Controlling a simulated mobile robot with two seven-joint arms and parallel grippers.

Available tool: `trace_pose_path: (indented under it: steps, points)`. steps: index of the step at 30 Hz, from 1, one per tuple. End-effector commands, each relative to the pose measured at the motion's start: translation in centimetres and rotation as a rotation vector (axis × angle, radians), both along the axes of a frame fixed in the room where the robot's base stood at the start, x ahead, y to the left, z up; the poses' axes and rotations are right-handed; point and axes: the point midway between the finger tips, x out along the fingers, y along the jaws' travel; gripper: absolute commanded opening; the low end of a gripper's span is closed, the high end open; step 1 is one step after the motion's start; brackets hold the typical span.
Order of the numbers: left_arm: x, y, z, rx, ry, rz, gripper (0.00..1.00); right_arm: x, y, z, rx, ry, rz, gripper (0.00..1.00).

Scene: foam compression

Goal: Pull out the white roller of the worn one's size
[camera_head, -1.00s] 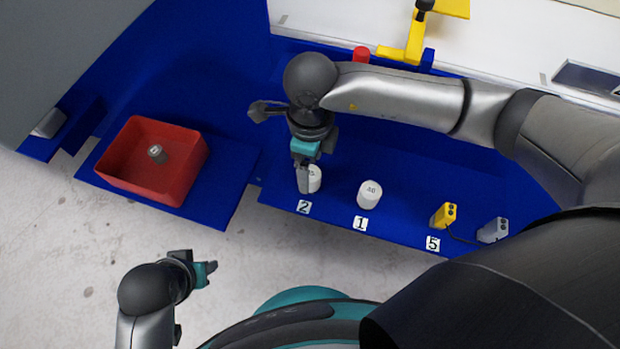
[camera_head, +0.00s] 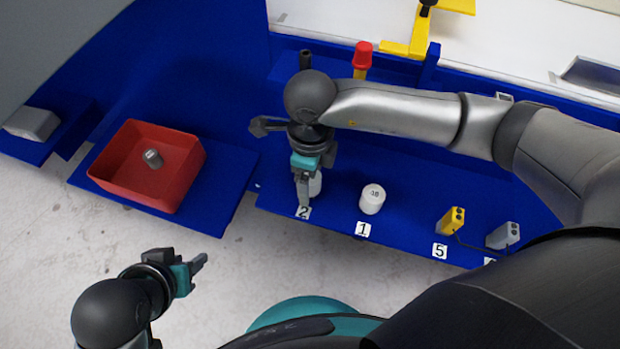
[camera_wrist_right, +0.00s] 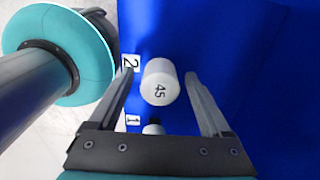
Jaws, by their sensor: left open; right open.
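A white roller marked 45 (camera_wrist_right: 160,82) stands upright by label 2 on the blue shelf; in the head view it is mostly hidden behind my right gripper (camera_head: 304,200). In the right wrist view my right gripper (camera_wrist_right: 159,74) is open, one finger on each side of this roller, with gaps visible. A second white roller (camera_head: 372,200) stands by label 1, its number hard to read; the wrist view shows part of it (camera_wrist_right: 153,129). A grey roller (camera_head: 153,158) lies in the red bin (camera_head: 178,200). My left gripper (camera_head: 198,268) is open and empty over the floor.
A yellow block (camera_head: 450,221) stands by label 5, with a grey block (camera_head: 503,236) to its right. A red-capped post (camera_head: 362,58) and a yellow bracket (camera_head: 418,38) are at the back. The shelf between the white rollers is clear.

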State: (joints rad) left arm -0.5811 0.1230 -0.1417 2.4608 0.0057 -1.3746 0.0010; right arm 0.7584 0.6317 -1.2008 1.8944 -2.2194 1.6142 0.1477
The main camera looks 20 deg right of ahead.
Motion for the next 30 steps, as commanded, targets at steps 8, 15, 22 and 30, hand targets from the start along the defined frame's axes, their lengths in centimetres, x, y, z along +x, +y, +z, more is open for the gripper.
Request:
trace_pose_path:
  steps: [8,15,22,30]
  points:
    - [-0.01,0.01,-0.03,0.000,0.001,0.000,0.42,-0.02,0.01,0.00,0.000,0.000,0.000,0.82]
    - [-0.01,0.00,-0.05,0.000,0.001,0.000,0.42,-0.01,0.01,0.00,0.000,0.000,0.000,0.82]
    - [-0.01,-0.01,-0.06,0.001,0.001,-0.001,0.42,-0.01,0.00,-0.01,0.000,0.000,0.000,0.82]
    - [-0.02,0.00,-0.07,0.001,0.002,-0.001,0.42,-0.01,-0.01,0.00,0.000,0.000,0.000,0.52]
